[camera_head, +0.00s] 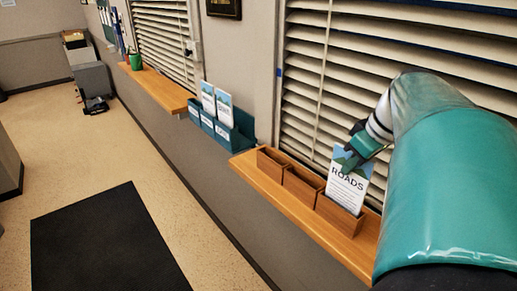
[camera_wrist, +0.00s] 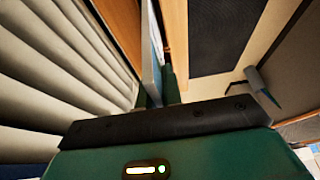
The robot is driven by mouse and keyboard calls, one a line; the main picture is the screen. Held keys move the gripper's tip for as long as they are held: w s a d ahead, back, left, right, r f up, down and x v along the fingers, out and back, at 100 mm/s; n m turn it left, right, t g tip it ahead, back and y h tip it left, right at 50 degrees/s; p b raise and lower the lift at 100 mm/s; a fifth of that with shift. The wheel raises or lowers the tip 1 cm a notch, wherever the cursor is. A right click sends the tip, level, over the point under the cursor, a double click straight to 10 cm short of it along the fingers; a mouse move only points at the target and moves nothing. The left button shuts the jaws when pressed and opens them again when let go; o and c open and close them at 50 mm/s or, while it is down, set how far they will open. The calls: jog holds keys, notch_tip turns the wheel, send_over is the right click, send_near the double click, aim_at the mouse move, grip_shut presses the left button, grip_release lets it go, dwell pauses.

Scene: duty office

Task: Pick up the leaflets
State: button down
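The leaflets (camera_head: 346,190), a white stack marked "ROADS" with a blue and green top, stand upright in the end compartment of the wooden holder on the near ledge. Their lower part is hidden in the compartment. My gripper (camera_head: 350,160) is at their upper part, with one dark green finger across the front face. In the wrist view the leaflets (camera_wrist: 154,50) show edge-on between the fingers of my gripper (camera_wrist: 157,92), which look closed against both sides. The far finger is mostly hidden in the head view.
Two empty wooden compartments (camera_head: 303,185) stand beside the leaflets on the ledge (camera_head: 262,184). Blinds (camera_head: 310,60) are close behind. A teal rack (camera_head: 240,137) with other leaflets hangs farther along the wall. A dark mat (camera_head: 105,240) lies on clear floor.

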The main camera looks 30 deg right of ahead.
notch_tip(320, 180, up, 10)
dwell(0.7)
dwell(1.0)
